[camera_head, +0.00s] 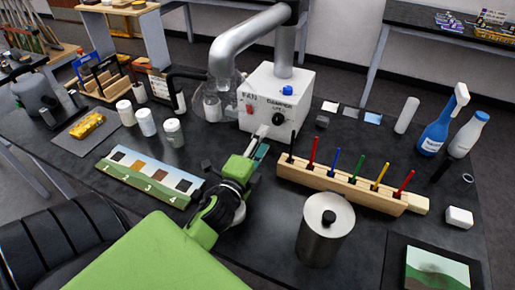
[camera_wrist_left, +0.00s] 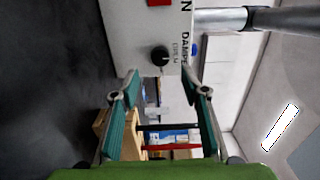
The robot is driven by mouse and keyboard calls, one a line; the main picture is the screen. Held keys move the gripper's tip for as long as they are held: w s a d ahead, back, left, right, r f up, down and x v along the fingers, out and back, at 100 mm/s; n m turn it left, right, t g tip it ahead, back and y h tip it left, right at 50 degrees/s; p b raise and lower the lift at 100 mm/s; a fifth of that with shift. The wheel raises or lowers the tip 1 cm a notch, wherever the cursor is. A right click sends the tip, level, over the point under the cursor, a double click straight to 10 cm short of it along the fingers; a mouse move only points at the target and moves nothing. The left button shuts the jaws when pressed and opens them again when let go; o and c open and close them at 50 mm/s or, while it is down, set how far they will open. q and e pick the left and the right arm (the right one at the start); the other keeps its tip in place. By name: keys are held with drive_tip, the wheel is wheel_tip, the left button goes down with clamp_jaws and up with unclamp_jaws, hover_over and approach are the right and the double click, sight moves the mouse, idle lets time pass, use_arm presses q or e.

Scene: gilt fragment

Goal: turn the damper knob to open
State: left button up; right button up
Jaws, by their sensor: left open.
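The damper knob (camera_head: 278,118) is a round black knob low on the front of a white box (camera_head: 257,88), below the "DAMPER" lettering. It also shows in the left wrist view (camera_wrist_left: 160,56), with small lettering beside it. My left gripper (camera_head: 259,143) is in front of the box. Its green-padded fingers are open and empty in the left wrist view (camera_wrist_left: 161,78). The knob appears just beyond the gap between the fingertips, with no visible contact. My right gripper is not in view.
A blue knob (camera_head: 287,90) and a red part (camera_head: 249,109) are also on the box. A wooden rack (camera_head: 325,180) with coloured sticks stands right of the gripper. A metal canister (camera_head: 325,238) is nearer. White jars (camera_head: 146,123) and a colour strip (camera_head: 148,178) lie left.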

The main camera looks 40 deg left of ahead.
use_arm(q)
drive_tip(key=v, duration=0.3)
drive_tip(key=shift+s, duration=0.15)
idle(0.5)
